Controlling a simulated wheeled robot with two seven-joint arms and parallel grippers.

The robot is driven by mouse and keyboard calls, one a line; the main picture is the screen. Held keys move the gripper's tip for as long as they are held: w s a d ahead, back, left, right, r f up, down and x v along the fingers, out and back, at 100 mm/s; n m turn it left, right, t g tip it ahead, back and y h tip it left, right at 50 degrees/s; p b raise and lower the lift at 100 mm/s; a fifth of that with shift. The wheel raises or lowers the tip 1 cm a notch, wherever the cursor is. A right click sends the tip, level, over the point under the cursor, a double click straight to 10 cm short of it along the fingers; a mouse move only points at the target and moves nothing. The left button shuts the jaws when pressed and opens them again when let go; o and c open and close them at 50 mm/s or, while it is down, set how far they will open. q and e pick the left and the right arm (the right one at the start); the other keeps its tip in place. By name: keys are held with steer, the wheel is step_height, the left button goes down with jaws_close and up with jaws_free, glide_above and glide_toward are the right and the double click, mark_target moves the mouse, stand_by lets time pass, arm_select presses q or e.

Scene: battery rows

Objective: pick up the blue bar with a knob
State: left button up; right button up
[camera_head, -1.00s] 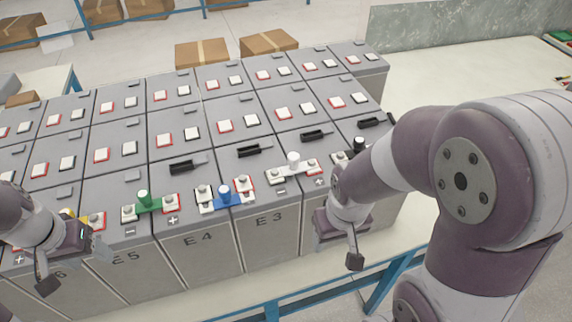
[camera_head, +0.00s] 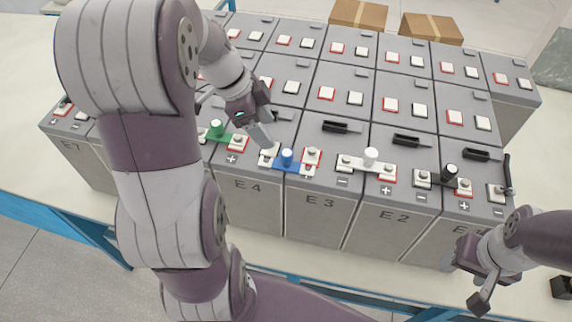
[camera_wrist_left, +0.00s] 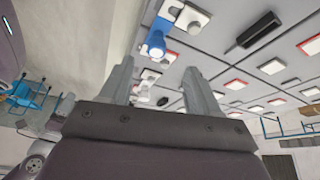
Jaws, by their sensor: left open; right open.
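My left gripper (camera_head: 238,120) is open and empty, above the front row, just left of and behind the blue knob. Its two fingers (camera_wrist_left: 162,75) stand apart in the wrist view. My right gripper (camera_head: 465,281) is open and empty, low in front of the boxes at the right.
A green bar with a knob (camera_head: 216,131) sits left of the blue one, close to my left gripper. Boxes fill the table closely.

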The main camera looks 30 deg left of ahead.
mark_target(285, 152)
arm_select(q)
steer(key=b+x, duration=0.2)
steer(key=x, duration=0.1)
steer(key=d+b+x, duration=0.1)
steer(key=b+x, duration=0.1)
steer(key=x, duration=0.2)
steer(key=shift+w+r+b, duration=0.25)
steer(key=shift+b, duration=0.1)
steer(key=shift+d+f+b, duration=0.15)
steer(key=shift+f+b, duration=0.25)
steer(key=shift+f, duration=0.1)
steer(key=shift+s+d+f+p, duration=0.1)
steer(key=shift+d+f+p, duration=0.05)
steer(key=shift+f+p, duration=0.65)
steer(key=shift+f, duration=0.3)
steer(key=shift+w+d, duration=0.25)
steer(key=c, duration=1)
steer(key=shift+s+a, duration=0.1)
steer(key=shift+a, duration=0.05)
jaws_close()
arm_select(e)
step_height(285, 152, down, 6)
steer(key=shift+w+d+f, duration=0.2)
steer(key=shift+w+d, duration=0.05)
steer(key=shift+d, duration=0.1)
